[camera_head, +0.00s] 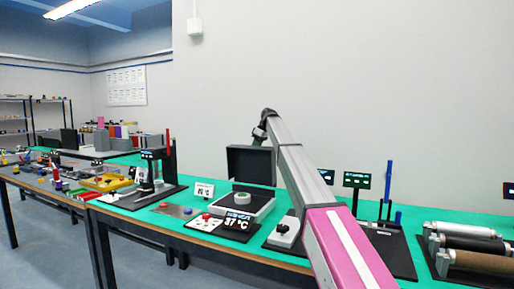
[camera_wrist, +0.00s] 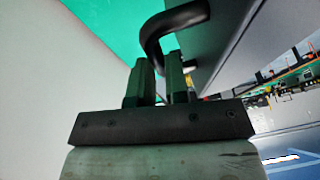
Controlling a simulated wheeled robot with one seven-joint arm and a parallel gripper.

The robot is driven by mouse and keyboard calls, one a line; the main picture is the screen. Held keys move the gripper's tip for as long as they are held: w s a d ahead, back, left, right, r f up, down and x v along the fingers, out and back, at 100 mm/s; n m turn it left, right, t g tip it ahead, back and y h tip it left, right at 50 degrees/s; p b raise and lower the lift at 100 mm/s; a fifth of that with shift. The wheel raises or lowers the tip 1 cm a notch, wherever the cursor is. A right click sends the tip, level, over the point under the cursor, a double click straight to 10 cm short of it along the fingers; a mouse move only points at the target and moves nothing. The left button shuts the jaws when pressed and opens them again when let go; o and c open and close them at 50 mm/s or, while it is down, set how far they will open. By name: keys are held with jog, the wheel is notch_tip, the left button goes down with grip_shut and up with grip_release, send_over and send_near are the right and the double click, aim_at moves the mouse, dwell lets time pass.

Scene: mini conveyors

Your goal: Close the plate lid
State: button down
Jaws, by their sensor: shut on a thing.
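The plate lid (camera_head: 251,166), a dark grey square panel, stands raised at the back of a low grey heating unit (camera_head: 262,209). A pale green round dish (camera_head: 242,198) sits on the unit's plate. My gripper (camera_head: 260,133) is at the lid's top edge, partly hidden behind my arm. In the wrist view my gripper's two fingers (camera_wrist: 161,65) are shut on the lid's black curved handle (camera_wrist: 178,17), and the grey lid (camera_wrist: 225,35) fills the upper right.
A panel (camera_head: 236,224) reading 37 °C and a red button (camera_head: 206,216) are in front of the unit. A stand with a red column (camera_head: 168,153) is to the left. Rollers (camera_head: 465,246) are at the right. The green bench top (camera_head: 155,216) has some bare room.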

aim_at(251, 147)
jog(key=s+t, duration=0.1)
jog(key=s, duration=0.1)
jog(key=s+a+t, duration=0.1)
jog(key=s, duration=0.2)
jog(key=s+a+t+h, duration=0.1)
jog(key=s, duration=0.1)
jog(key=shift+s+a+r+n, duration=0.15)
jog(key=shift+s+a+n, duration=0.1)
jog(key=shift+n, duration=0.15)
jog(key=s+a+f+n+t+h, duration=0.1)
jog(key=s+a+f+t, duration=0.2)
jog(key=s+f, duration=0.4)
jog(key=s+a+f+t+h, duration=0.1)
jog(key=s+a+f+t, duration=0.2)
jog(key=s+f+t, duration=0.2)
jog(key=shift+s+a+f+n, duration=0.2)
jog(key=shift+s+f+n, duration=0.2)
jog(key=shift+s+f, duration=1.8)
jog(key=shift+v, duration=0.85)
jog(key=c, duration=1.1)
grip_release()
jog(key=shift+w+a+r, duration=0.1)
jog(key=shift+a, duration=0.1)
jog(key=v, duration=1.1)
jog(key=shift+w+a+r, duration=0.1)
jog(key=shift+r, duration=0.05)
